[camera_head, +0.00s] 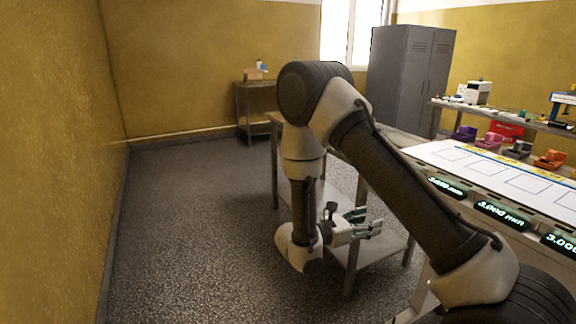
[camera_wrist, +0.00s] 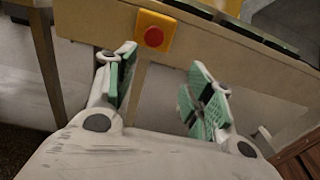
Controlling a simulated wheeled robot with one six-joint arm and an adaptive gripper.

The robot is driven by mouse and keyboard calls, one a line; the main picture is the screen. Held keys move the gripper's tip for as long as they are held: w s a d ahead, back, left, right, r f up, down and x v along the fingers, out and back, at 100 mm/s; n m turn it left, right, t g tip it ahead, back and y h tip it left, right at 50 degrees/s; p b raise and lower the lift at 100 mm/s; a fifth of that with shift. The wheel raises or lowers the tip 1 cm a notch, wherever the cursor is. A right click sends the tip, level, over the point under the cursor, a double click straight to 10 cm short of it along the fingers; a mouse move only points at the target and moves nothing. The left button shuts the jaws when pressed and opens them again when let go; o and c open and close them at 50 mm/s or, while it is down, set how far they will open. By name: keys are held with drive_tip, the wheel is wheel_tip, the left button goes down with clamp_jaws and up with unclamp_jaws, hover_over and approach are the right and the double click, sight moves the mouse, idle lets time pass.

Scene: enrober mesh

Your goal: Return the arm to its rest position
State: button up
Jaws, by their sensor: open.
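My arm is bent over in the middle of the head view, with its elbow high and its forearm hanging down. My gripper (camera_head: 366,222) hangs low beside the workbench and points right toward it. In the wrist view my gripper (camera_wrist: 165,90) is open, with its green-padded fingers wide apart and nothing between them. Beyond the fingers the wrist view shows the bench's front edge and a red button on a yellow box (camera_wrist: 154,37). The gripper appears apart from the bench.
The workbench (camera_head: 405,142) carries a white sheet (camera_head: 500,178) with marked boxes, green number displays (camera_head: 502,214) and coloured bins (camera_head: 488,142). A grey cabinet (camera_head: 410,80) and a small side table (camera_head: 254,84) stand at the back. The floor at left is clear up to the yellow wall.

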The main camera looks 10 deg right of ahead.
drive_tip(key=s+d+r+m+g+y, duration=0.2)
drive_tip(key=s+r+m+g+y, duration=0.15)
drive_tip(key=s+m+g, duration=0.35)
drive_tip(key=s+d+r+m+g+y, duration=0.25)
drive_tip(key=s+m+y, duration=0.2)
drive_tip(key=s, duration=0.45)
drive_tip(key=s+r+m+t+y, duration=0.4)
drive_tip(key=r+m, duration=0.1)
drive_tip(key=r, duration=0.4)
drive_tip(key=s+r+m+t+y, duration=0.4)
drive_tip(key=s+r+m, duration=0.1)
drive_tip(key=r, duration=0.3)
drive_tip(key=shift+d+r+y, duration=0.4)
drive_tip(key=shift+d, duration=0.05)
drive_tip(key=shift+s+t, duration=0.1)
drive_tip(key=shift+t, duration=0.15)
